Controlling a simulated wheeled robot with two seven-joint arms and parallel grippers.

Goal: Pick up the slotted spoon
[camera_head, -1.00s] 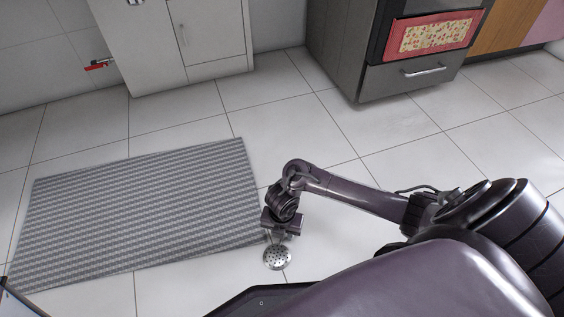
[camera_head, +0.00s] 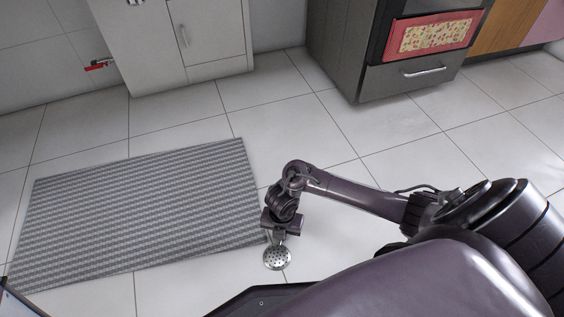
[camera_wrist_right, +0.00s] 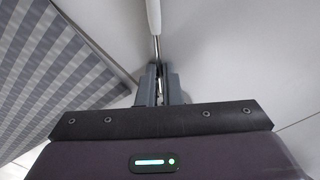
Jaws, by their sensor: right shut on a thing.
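The slotted spoon (camera_head: 277,258) shows its round, perforated metal head in the head view, just below my right gripper (camera_head: 279,236). In the right wrist view its thin handle (camera_wrist_right: 154,22) runs from the top edge down between the fingers, pale above and metallic below. My right gripper (camera_wrist_right: 158,84) is shut on that handle. The spoon's head is hidden in the wrist view. I cannot tell from the head view how far the spoon is above the floor. My left gripper is not in view.
A grey striped mat (camera_head: 140,215) lies on the tiled floor left of my right gripper. A white cabinet (camera_head: 190,45) and a dark oven (camera_head: 410,55) with a red patterned cloth (camera_head: 432,36) stand at the back. Open tiles lie between them and the mat.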

